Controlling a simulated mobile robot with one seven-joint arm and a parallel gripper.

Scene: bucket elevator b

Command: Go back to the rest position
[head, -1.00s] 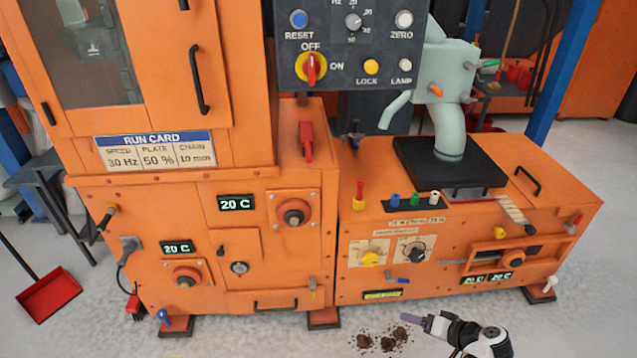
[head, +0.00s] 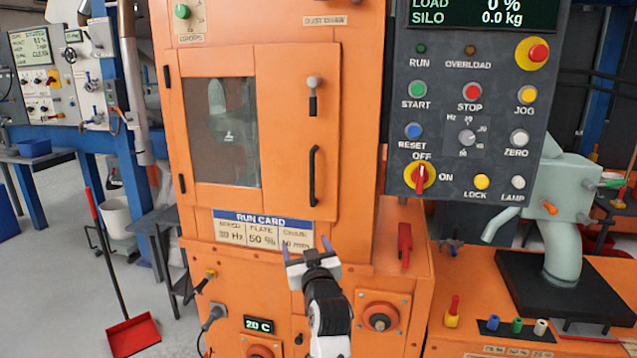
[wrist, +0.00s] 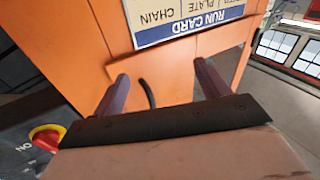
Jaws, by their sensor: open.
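My gripper (head: 307,250) is raised in front of the orange machine (head: 361,100), just below the run card (head: 262,229) in the head view. Its two purple-grey fingers stand apart with nothing between them. In the wrist view the open fingers (wrist: 160,92) point toward the orange front, and the run card (wrist: 185,18) shows upside down above them. Whether the fingertips touch the panel cannot be told, but they seem apart from it.
The dark control panel (head: 468,110) with its red and yellow OFF/ON switch (head: 421,177) juts out at right. A grey-green spout (head: 560,210) stands farther right. A red dustpan (head: 132,335) is on the floor at left, where the floor is partly clear.

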